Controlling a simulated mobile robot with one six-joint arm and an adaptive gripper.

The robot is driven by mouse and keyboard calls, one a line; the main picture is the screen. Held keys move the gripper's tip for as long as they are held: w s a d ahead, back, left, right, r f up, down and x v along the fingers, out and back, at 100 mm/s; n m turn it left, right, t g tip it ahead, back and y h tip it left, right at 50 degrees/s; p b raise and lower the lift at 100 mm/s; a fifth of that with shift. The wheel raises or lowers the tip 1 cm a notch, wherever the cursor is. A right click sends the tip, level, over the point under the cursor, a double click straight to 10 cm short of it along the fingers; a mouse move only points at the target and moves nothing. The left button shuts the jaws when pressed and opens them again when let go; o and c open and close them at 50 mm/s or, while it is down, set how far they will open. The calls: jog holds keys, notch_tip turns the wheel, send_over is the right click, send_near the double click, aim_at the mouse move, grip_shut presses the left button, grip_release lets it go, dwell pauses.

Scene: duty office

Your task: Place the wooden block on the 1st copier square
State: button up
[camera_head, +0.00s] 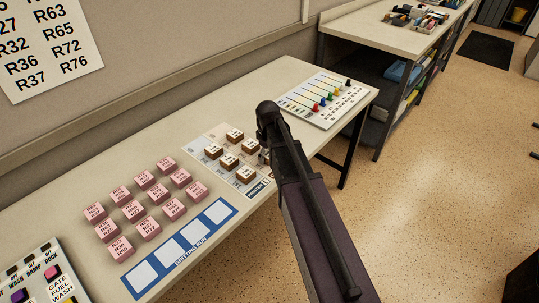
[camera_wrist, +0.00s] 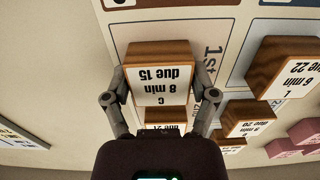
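The wooden block marked "C 8 min due 15" (camera_wrist: 161,88) is between the two fingers of my gripper (camera_wrist: 160,92) in the wrist view. The fingers meet its left and right sides. Its label appears upside down. It is at the square labelled "1st" (camera_wrist: 211,62) on the pale printed sheet; whether it touches the sheet I cannot tell. In the head view my gripper (camera_head: 267,145) is over the right side of the sheet (camera_head: 258,188) and hides what it holds.
Several other wooden blocks stand close by, including "L" (camera_wrist: 288,72) and one (camera_head: 245,174) near the sheet's front. Pink blocks (camera_head: 148,228) and a blue-framed strip (camera_head: 226,203) lie left. The wall is behind.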

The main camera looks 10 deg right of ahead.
aim_at(268, 153)
jog(key=shift+o, duration=0.6)
jog(key=shift+r, duration=0.2)
notch_tip(268, 153, up, 12)
jog(key=p, duration=1.2)
dwell(0.5)
jog(key=s+m, duration=0.7)
jog(key=s, duration=0.9)
jog(key=shift+d, duration=0.3)
jog(key=shift+s, duration=0.1)
